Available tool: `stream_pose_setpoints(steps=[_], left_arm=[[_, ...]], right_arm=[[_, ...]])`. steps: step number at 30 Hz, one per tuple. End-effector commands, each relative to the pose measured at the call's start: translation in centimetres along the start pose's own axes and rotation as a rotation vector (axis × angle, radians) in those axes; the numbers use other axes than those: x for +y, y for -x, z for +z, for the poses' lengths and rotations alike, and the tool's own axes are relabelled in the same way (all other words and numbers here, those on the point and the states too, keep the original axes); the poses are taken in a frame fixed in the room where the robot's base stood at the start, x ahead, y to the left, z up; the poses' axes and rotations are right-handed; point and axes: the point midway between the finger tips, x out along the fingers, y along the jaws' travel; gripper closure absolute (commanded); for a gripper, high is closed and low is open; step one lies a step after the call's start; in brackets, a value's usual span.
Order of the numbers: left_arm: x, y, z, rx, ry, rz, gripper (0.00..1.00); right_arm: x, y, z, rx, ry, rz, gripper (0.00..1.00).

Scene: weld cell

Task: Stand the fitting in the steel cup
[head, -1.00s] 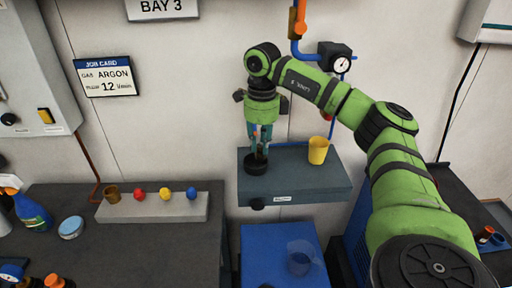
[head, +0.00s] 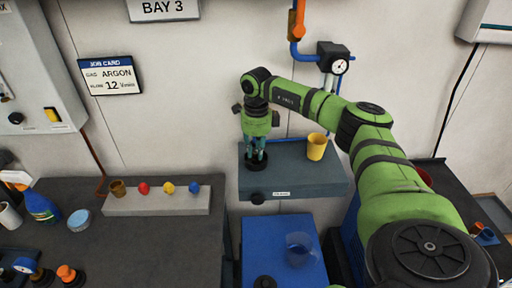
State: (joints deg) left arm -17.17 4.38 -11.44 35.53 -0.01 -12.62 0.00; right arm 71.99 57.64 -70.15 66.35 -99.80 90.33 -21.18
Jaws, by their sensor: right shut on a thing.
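My right gripper (head: 258,155) points down at the left end of the grey shelf (head: 310,181) on the wall. It is shut on a small dark thing, which I take to be the fitting; the fingers hide most of it. A dark round cup (head: 256,167), which I take to be the steel cup, stands on the shelf right under the fingertips. I cannot tell whether the fitting touches the cup's floor. My left gripper is not in view.
A yellow cup (head: 316,147) stands on the shelf, right of the gripper. Below is a blue surface (head: 258,235) with a clear cup (head: 299,249). At left, a dark bench (head: 150,250) holds a grey block (head: 155,203) with coloured knobs, and bottles.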

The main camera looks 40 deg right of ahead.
Motion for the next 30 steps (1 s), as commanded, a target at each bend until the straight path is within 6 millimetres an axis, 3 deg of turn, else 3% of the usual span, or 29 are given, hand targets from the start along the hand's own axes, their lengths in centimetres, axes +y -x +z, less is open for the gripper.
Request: stream_pose_setpoints(steps=[3,4,5,6,17,19,30], left_arm=[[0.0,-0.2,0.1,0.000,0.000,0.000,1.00],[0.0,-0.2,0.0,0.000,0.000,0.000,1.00],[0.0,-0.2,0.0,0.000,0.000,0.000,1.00],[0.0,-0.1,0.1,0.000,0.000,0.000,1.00],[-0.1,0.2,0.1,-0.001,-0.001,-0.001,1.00],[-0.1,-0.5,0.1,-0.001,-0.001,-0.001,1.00],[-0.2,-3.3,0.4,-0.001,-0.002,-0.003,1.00]], right_arm=[[0.0,-0.4,0.0,0.000,0.001,0.000,1.00],[0.0,-0.3,0.0,0.000,0.001,0.000,0.71],[0.0,-0.3,0.0,0.000,0.001,0.000,0.59],[0.0,-0.3,0.0,0.000,0.000,0.000,0.55],[0.0,0.3,0.0,-0.001,0.000,-0.001,0.55],[-0.1,0.8,0.1,-0.004,0.000,-0.002,0.55],[0.0,8.3,0.2,-0.006,0.001,-0.002,0.55]])
